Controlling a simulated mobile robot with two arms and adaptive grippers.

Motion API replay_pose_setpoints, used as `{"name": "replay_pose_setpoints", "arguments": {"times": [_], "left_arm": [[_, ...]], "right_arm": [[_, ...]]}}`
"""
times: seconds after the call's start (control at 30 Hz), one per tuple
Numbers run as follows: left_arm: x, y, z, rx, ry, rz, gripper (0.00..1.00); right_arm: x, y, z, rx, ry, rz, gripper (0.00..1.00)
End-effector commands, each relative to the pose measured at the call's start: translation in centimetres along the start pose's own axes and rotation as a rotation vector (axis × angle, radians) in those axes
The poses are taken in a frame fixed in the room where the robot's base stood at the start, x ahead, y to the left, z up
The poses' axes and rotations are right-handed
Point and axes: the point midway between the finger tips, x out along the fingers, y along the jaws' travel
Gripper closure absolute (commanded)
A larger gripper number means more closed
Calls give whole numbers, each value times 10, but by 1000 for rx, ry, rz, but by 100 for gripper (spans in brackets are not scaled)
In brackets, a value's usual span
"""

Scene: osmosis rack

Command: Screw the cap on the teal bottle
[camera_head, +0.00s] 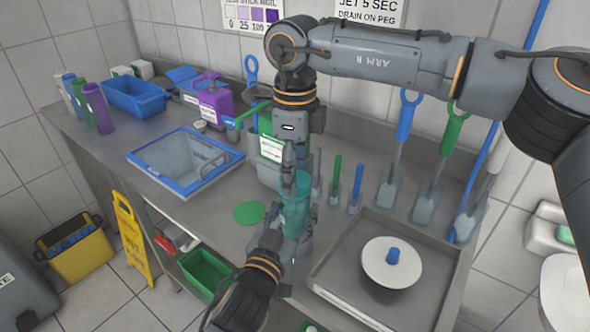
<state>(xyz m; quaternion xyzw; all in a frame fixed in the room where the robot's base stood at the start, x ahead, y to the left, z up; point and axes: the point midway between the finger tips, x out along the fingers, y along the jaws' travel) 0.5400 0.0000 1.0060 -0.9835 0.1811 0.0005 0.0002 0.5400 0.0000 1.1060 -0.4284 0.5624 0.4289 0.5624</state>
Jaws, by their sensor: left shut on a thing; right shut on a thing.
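The teal bottle (296,208) stands upright above the steel counter, in the middle of the view. My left gripper (292,236) comes up from below and is shut on the lower part of the bottle. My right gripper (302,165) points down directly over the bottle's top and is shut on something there. The cap is hidden by the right gripper's fingers, so I cannot see how it sits on the bottle's neck.
A flat green disc (249,213) lies left of the bottle. Farther left is a blue-rimmed sink (150,165). A purple jug (215,102) stands behind. A steel tray (345,270) with a white disc (391,262) is at right. Scoops and brushes lean along the back wall.

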Motion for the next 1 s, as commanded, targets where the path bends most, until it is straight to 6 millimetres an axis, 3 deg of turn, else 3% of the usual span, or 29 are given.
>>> {"name": "replay_pose_setpoints", "arguments": {"times": [0.5,0.6,0.73,0.77,0.8,0.87,1.0], "left_arm": [[0,1,-1,0,2,2,100],[0,1,-1,0,2,2,100],[0,1,-1,0,3,2,100],[0,1,-1,0,2,2,100],[0,1,-1,0,2,2,100],[0,1,-1,0,2,2,100],[0,1,-1,0,2,1,100]], "right_arm": [[1,-1,0,1109,-1,-1,81],[1,-1,0,1235,-1,-1,81],[1,-1,0,1225,-1,-2,81],[1,-1,0,1225,-1,-2,39],[1,-1,0,1225,-1,-2,31],[1,-1,0,1224,-1,-1,19],[1,0,0,1223,-1,-1,17]]}}
